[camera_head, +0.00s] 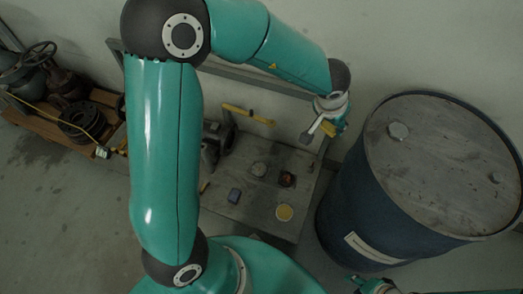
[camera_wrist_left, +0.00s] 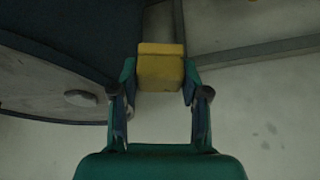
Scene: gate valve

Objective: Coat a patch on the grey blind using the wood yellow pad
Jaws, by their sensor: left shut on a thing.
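My left gripper (camera_head: 328,122) is above the right back part of the bench, near the blue drum. In the left wrist view its fingers (camera_wrist_left: 160,92) are shut on a yellow block-like pad (camera_wrist_left: 160,68), held at the fingertips. A bit of yellow also shows at this gripper in the head view. A grey roundish piece (camera_head: 258,169) lies on the bench and may be the grey blind; I cannot tell for sure. The held pad is apart from it. My right gripper (camera_head: 374,286) shows only partly at the bottom edge, and its jaws are unclear.
The wooden bench (camera_head: 255,208) also bears a yellow disc (camera_head: 285,212), a small dark blue block (camera_head: 234,196) and a dark reddish piece (camera_head: 287,179). A yellow bar (camera_head: 248,114) is behind. The big drum (camera_head: 352,205) stands close at right. A pallet with valves is at left.

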